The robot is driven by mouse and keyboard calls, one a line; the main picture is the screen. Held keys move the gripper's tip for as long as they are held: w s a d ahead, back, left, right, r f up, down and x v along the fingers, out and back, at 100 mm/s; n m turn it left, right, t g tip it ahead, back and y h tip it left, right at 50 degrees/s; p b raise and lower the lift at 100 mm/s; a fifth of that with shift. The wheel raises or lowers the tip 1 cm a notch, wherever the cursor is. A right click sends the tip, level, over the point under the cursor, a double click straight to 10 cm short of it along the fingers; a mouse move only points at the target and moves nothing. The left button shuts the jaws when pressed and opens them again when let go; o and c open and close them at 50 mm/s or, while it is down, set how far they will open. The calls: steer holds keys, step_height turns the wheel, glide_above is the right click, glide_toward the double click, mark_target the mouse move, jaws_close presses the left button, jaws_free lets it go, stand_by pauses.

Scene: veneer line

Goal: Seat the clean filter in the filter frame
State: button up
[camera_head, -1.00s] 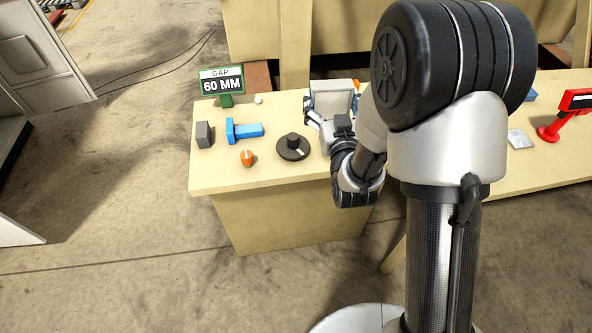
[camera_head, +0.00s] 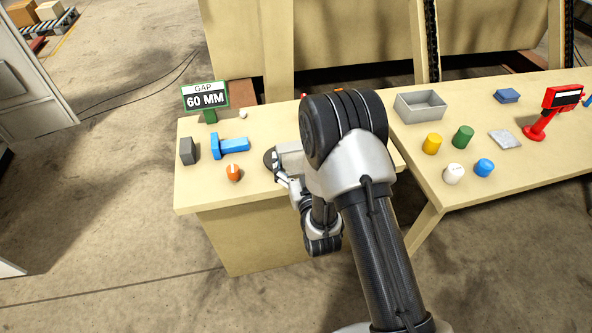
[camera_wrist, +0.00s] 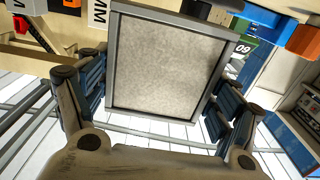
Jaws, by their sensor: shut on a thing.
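The filter (camera_wrist: 168,62), a pale speckled panel with a grey rim, fills the middle of the wrist view. My gripper (camera_wrist: 168,80) is shut on it, with a finger at each side edge. I cannot make out the filter frame in either view.
The left table holds a GAP 60 MM sign (camera_head: 205,97), a grey block (camera_head: 187,150), a blue part (camera_head: 230,145) and an orange knob (camera_head: 233,173). The right table holds a grey bin (camera_head: 421,107), several coloured cylinders and a red stand (camera_head: 545,118).

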mark_target(297, 170)
steer(key=shift+f+b, duration=0.55)
steer(key=shift+f, duration=1.5)
steer(key=shift+f, duration=0.15)
steer(key=o, duration=1)
steer(key=shift+r, duration=0.2)
